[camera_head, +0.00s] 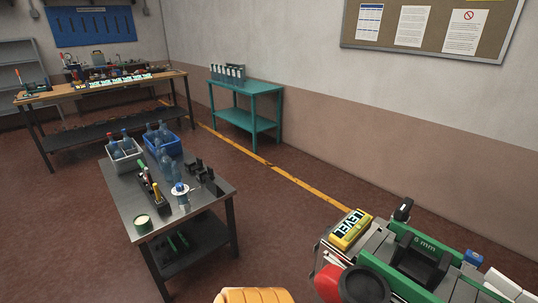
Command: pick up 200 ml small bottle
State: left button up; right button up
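I cannot tell which bottle is the 200 ml one, as no size label is readable. Clear bottles stand on a low metal table (218,187) left of centre. More bottles stand in a grey crate (127,163) and a blue crate (172,148) at the table's far end. Neither of my grippers is in view.
A black rack (163,207) and a round tin (143,224) are on the same table. A teal table (262,88) with a bottle row and a long workbench (40,97) stand behind. A cluttered station with a yellow level box (350,229) is lower right. Red floor between is clear.

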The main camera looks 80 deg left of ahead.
aim_at(177, 174)
jog(key=k+u, duration=0.1)
jog(key=u, duration=0.35)
jog(key=k+u, duration=0.1)
jog(key=u, duration=0.3)
jog(key=k+u, duration=0.1)
jog(key=u, duration=0.35)
jog(key=k+j+u, duration=0.1)
jog(key=u, duration=0.35)
jog(key=k+j+u, duration=0.1)
jog(key=u, duration=0.35)
jog(key=j+u, duration=0.2)
jog(key=u, duration=0.2)
jog(key=j+u, duration=0.15)
jog(key=u, duration=0.3)
jog(key=i+l+z, duration=0.1)
jog(key=i, duration=1.05)
jog(key=i+l+z, duration=0.15)
jog(key=i, duration=1.05)
jog(key=l, duration=0.05)
